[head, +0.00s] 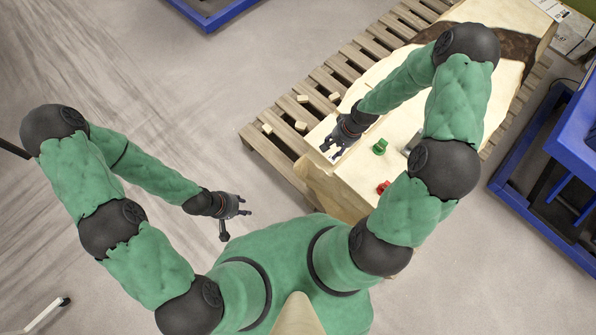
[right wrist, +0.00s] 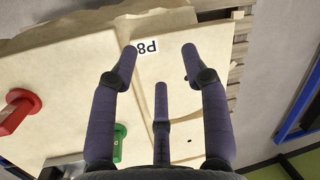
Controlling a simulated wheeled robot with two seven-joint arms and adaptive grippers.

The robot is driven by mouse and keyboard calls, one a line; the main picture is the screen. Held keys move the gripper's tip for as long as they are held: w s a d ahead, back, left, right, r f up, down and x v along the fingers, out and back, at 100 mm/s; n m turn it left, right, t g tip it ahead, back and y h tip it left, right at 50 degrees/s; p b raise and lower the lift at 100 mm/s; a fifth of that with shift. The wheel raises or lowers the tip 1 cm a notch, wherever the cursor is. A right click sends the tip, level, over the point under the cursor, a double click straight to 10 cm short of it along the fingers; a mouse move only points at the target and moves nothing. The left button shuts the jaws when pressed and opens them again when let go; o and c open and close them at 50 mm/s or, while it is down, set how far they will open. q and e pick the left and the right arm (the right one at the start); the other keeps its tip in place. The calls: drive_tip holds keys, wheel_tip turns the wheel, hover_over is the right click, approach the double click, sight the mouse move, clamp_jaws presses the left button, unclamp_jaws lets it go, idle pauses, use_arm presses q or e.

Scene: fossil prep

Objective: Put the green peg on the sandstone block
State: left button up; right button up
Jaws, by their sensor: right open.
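The green peg (head: 379,147) stands on a pale, cream-coloured block (head: 345,185), which I take to be the sandstone block. My right gripper (head: 332,152) is open and empty above the block's left part, to the left of the green peg. My left gripper (head: 242,205) is open and empty over the floor, left of the block.
A red peg (head: 383,187) is nearer me on the block, and it shows at the left in the right wrist view (right wrist: 16,112). A wooden pallet (head: 262,143) with several small pale pieces lies beyond. Blue frames (head: 520,200) stand at the right.

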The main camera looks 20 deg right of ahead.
drive_tip(key=s+a+f+n, duration=0.1)
drive_tip(key=s+a+n, duration=0.1)
drive_tip(key=s+a, duration=0.3)
drive_tip(key=s+a+f+n+y, duration=0.1)
drive_tip(key=s+a, duration=0.4)
drive_tip(key=a, duration=0.6)
drive_tip(key=shift+a+f+n+g, duration=0.35)
drive_tip(key=shift+f+n, duration=0.45)
drive_tip(key=shift+n, duration=0.3)
